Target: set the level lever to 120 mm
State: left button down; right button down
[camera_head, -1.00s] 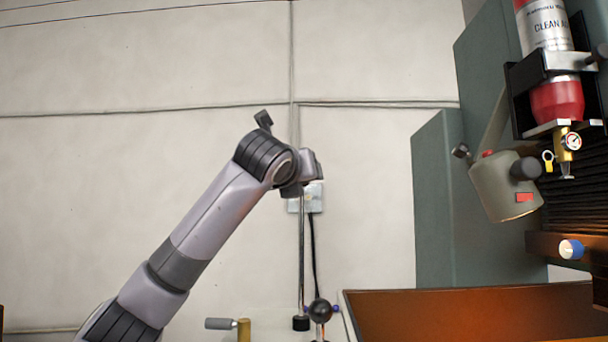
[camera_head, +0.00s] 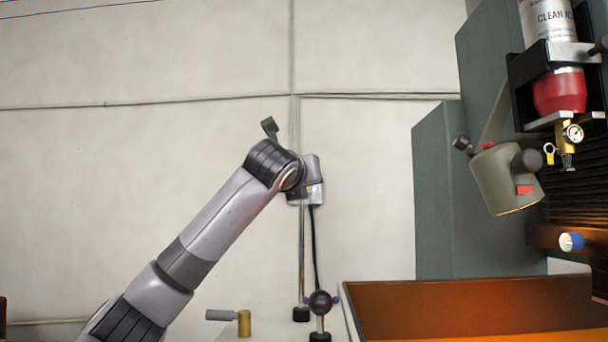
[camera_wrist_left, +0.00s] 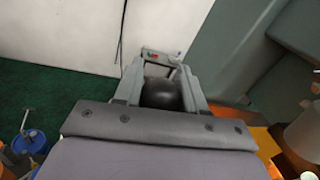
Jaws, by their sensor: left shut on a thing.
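My left gripper (camera_wrist_left: 162,74) is shut on a round black knob (camera_wrist_left: 160,95) in the left wrist view, with a grey finger on each side of it. I take this knob for the level lever's; its shaft is hidden. In the head view my left arm reaches up from the lower left, and its wrist hides the fingers and what they hold. No scale or 120 mm mark can be read. My right gripper is not in view.
A wall box (camera_head: 315,194) with a hanging cable is behind my wrist. Below stand a black ball on a post (camera_head: 320,303) and a brass post with a grey handle (camera_head: 244,323). An orange-brown tray (camera_head: 440,295) and green-grey machine (camera_head: 432,200) are at right.

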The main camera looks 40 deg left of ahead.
aim_at(300, 211)
pick_arm(q)
notch_tip(300, 211, down, 6)
jog(key=shift+f+b, duration=0.25)
jog(key=shift+b, duration=0.65)
jog(key=c, duration=0.7)
grip_release()
jog(key=shift+r, duration=0.1)
jog(key=shift+s+d, duration=0.3)
jog(key=shift+s, duration=0.2)
jog(key=b+v, duration=0.1)
jog(key=v, duration=0.5)
jog(key=shift+s+b, duration=0.1)
jog(key=shift+b, duration=0.2)
